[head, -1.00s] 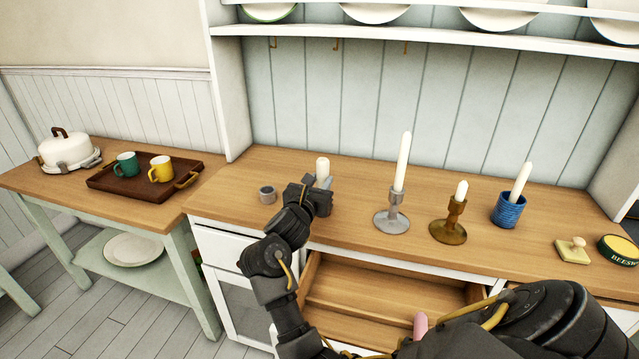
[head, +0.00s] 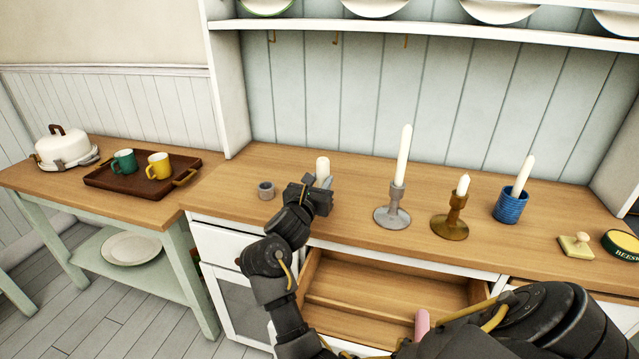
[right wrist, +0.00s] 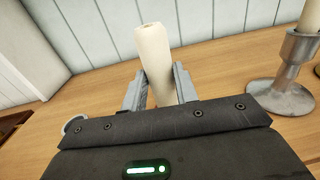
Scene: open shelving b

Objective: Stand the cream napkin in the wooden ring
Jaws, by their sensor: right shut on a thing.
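The cream napkin (head: 322,167) is a rolled, upright cylinder at the left part of the wooden counter. My right gripper (head: 324,183) is shut on it low down, with one finger on each side in the right wrist view (right wrist: 158,88). The napkin leans slightly left in that view (right wrist: 153,50). Its lower end is hidden behind the gripper, so I cannot tell whether it touches the counter. A small round ring (head: 266,190), greyish here, stands empty on the counter left of the gripper. Its edge shows in the right wrist view (right wrist: 75,124). My left gripper is out of view.
A grey candlestick (head: 393,215), a brass candlestick (head: 449,228) and a blue holder (head: 509,207) stand to the right with candles. An open drawer (head: 390,300) lies below the counter front; a pink object (head: 422,322) shows there. Counter around the ring is clear.

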